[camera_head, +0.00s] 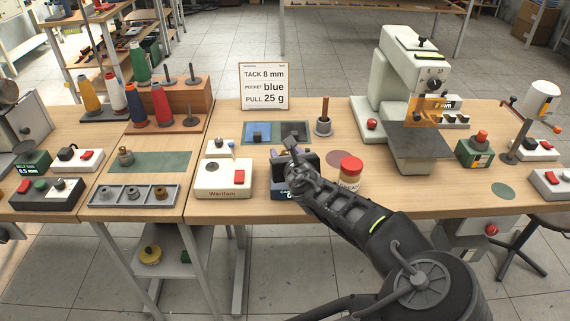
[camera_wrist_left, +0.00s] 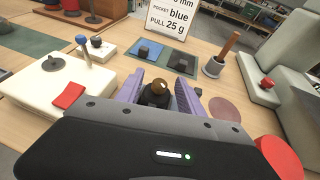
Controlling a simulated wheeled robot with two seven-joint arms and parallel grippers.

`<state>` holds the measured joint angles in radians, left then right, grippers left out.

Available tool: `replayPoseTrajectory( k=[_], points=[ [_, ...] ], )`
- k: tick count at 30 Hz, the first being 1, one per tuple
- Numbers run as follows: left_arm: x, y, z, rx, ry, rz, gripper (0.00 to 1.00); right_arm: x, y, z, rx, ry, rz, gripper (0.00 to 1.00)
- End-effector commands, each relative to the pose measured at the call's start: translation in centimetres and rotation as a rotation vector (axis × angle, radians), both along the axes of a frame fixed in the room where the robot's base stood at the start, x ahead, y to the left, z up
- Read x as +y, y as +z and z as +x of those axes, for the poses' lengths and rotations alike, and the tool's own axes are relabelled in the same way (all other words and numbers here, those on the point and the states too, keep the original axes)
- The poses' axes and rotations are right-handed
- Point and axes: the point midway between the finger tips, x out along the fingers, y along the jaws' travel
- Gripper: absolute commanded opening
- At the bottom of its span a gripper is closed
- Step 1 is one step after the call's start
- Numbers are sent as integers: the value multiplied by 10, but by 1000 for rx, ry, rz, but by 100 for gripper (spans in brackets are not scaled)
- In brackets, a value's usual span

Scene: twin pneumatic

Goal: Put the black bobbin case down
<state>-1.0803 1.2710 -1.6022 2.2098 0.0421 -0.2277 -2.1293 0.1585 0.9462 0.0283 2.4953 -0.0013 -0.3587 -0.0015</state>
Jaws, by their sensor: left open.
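A small black block, which looks like the black bobbin case (camera_head: 260,138), sits on the blue pocket (camera_head: 249,128) of the two-part tray. In the left wrist view the black block (camera_wrist_left: 150,51) rests on the blue pad (camera_wrist_left: 137,57). Another dark piece (camera_wrist_left: 182,64) stands over the grey pad beside it. My left gripper (camera_head: 291,143) is open, in front of the tray and over a dark labelled box (camera_head: 283,189). Between the purple-grey sides in the left wrist view is a dark piece with a brownish top (camera_wrist_left: 157,92). My right gripper is not in view.
A white tester box (camera_head: 222,179) stands left of the gripper. A red-lidded jar (camera_head: 350,170) stands close on the right. A wooden-handled tool in a cup (camera_head: 323,122) and the sewing machine (camera_head: 412,80) are behind. A sign (camera_head: 264,86) stands behind the tray.

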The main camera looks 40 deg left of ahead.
Motion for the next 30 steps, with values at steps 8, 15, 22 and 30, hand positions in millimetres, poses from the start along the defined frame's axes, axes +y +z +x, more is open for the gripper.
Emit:
replayPoseTrajectory(
  k=[8, 15, 22, 30],
  points=[
    [6, -2, 5, -1, 0, 1, 45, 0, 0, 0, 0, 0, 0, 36],
    [5, -2, 5, -1, 0, 1, 45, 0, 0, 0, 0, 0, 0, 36],
    [5, -2, 5, -1, 0, 1, 41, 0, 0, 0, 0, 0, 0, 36],
    [5, -2, 5, -1, 0, 1, 19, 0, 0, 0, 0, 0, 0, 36]
  ],
)
